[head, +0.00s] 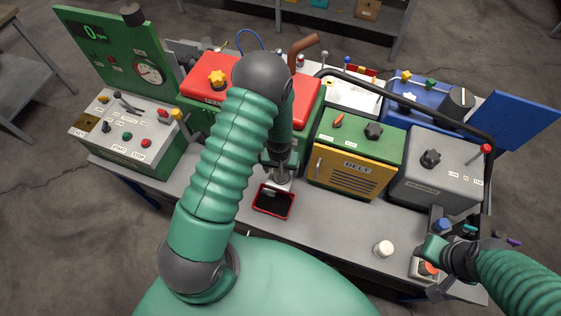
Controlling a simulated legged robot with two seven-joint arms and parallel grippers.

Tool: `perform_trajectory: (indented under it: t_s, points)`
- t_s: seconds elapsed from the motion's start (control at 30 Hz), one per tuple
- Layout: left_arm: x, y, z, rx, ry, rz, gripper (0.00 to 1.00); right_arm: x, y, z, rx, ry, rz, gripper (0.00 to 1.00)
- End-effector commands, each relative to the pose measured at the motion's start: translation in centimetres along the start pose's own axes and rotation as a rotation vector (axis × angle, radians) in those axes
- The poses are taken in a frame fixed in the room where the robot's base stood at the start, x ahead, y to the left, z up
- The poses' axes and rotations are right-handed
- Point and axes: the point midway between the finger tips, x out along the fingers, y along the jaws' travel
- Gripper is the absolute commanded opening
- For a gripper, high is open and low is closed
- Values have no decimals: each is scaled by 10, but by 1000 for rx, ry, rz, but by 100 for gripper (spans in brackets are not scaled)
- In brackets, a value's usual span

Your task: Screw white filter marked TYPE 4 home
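My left arm reaches over the bench and bends down. Its gripper (282,170) is between the red-topped machine (205,75) and the yellow-fronted BELT unit. A pale, whitish piece shows at its tip, but I cannot tell whether it is held or which part it is. A small white cylinder (383,248) stands upright near the bench's front edge, apart from both grippers; no TYPE 4 mark is readable on it. My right gripper (432,252) is at the front right, beside a small grey holder with an orange-red top (428,268). Its fingers are too small to read.
A red-rimmed black tray (273,201) lies below my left gripper. The green and yellow BELT unit (352,155) and a grey box (440,175) stand to the right. A control panel (130,130) is at left. The bench front (335,227) is fairly clear.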

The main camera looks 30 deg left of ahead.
Motion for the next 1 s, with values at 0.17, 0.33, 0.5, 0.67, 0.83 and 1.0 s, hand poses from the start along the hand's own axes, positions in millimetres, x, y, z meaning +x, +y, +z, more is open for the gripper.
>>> perform_trajectory:
  t_s: [0.17,0.33,0.5,0.67,0.83,1.0]
  points:
    - [-48,1,-2,1,9,3,79,10,0,2,0,0,0,36]
    - [-98,1,-1,1,9,4,79,16,0,4,0,0,0,36]
    - [-135,0,-1,1,4,2,79,19,0,4,0,0,0,36]
    - [-148,0,-1,1,1,1,79,19,0,5,0,0,0,36]
    - [-144,4,6,24,6,9,79,31,0,7,0,0,0,36]
    - [-124,26,62,246,65,61,79,92,0,22,0,-1,0,36]
